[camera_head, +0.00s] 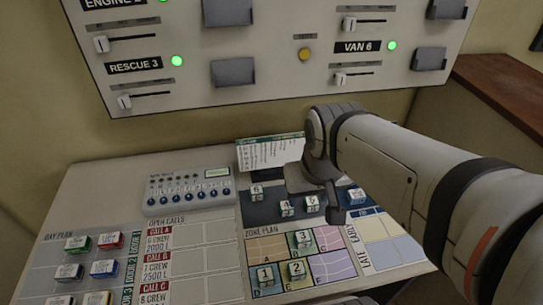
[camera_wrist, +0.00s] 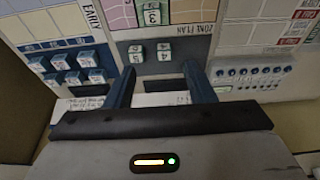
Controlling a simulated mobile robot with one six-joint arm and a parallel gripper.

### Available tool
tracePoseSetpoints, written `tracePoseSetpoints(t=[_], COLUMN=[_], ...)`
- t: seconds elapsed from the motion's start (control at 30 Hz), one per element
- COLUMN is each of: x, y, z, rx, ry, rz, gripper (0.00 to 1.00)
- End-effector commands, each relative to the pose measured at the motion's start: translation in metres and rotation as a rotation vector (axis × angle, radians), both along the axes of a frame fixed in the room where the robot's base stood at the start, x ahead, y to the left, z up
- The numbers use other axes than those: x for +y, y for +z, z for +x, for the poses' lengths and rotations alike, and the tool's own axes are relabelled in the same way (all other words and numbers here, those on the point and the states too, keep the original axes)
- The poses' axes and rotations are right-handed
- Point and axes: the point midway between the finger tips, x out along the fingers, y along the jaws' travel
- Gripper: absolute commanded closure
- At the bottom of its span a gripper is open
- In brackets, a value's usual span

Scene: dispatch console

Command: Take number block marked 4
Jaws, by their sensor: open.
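The white number block marked 4 (camera_head: 287,208) stands on the dark strip above the zone plan, left of the block marked 5 (camera_head: 312,203). In the wrist view, turned about upside down, block 4 (camera_wrist: 163,50) appears beside block 5 (camera_wrist: 136,53), beyond the fingertips. My gripper (camera_wrist: 158,69) is open, with nothing between its fingers. In the head view my gripper (camera_head: 316,192) hangs over the back of the strip, close behind the blocks, partly hidden by my arm.
Block 6 (camera_head: 256,191) stands left on the strip. Blocks 1 (camera_head: 264,277), 2 (camera_head: 296,271) and 3 (camera_head: 302,239) stand on the zone plan. Another block (camera_head: 356,195) is at right. A radio panel (camera_head: 188,188) and propped card (camera_head: 268,152) are behind. The upright panel (camera_head: 270,75) rises at the back.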

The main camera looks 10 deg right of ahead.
Motion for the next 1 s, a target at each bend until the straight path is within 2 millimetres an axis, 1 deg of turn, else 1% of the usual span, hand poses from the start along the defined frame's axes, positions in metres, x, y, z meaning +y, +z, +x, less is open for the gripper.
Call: tracePoseSetpoints(t=[0.03,0.13,0.23,0.37,0.4,0.53,0.6,0.7,0.83,1.0], x=[0.000,0.006,0.006,0.006,0.006,0.007,0.007,0.007,0.008,0.007], y=[-0.003,-0.012,-0.028,-0.057,-0.067,-0.098,-0.113,-0.128,-0.140,-0.158], z=[0.006,0.025,0.050,0.084,0.093,0.117,0.126,0.135,0.139,0.139], rx=[0.014,0.047,0.092,0.150,0.168,0.214,0.233,0.250,0.263,0.265], ry=[0.001,-0.001,0.002,0.006,0.007,0.011,0.012,0.014,0.015,0.016], rz=[0.000,-0.001,0.000,0.000,0.000,0.000,0.001,0.000,0.000,0.000], gripper=[0.46,0.38,0.38,0.38,0.38,0.38,0.38,0.38,0.38,0.38])
